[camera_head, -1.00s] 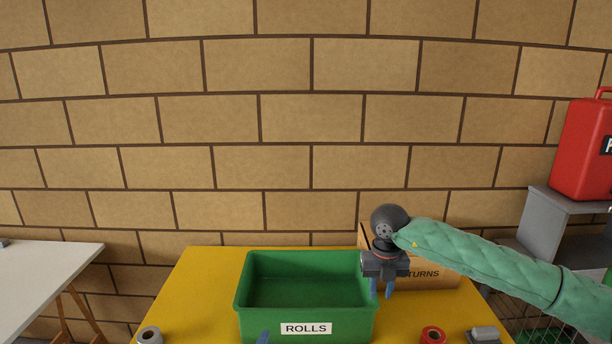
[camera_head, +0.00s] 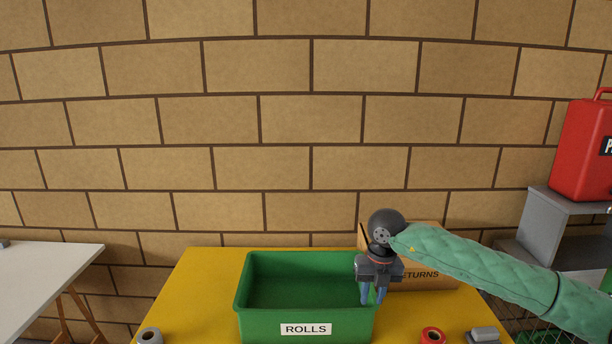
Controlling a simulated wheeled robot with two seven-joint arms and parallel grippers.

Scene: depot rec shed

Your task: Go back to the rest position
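My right gripper (camera_head: 373,302) hangs fingers-down at the right end of the green bin marked ROLLS (camera_head: 306,312). Its two blue fingers show a gap with nothing between them. In the picture they overlap the bin's right rim; I cannot tell their exact height above it. The part of the bin floor that shows is empty. My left gripper is out of view.
A cardboard box marked RETURNS (camera_head: 428,283) stands behind my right gripper, partly hidden. A grey roll (camera_head: 150,337), a red roll (camera_head: 432,337) and a grey object (camera_head: 483,335) lie on the yellow table (camera_head: 200,290). A red case (camera_head: 583,150) stands on a grey shelf at right.

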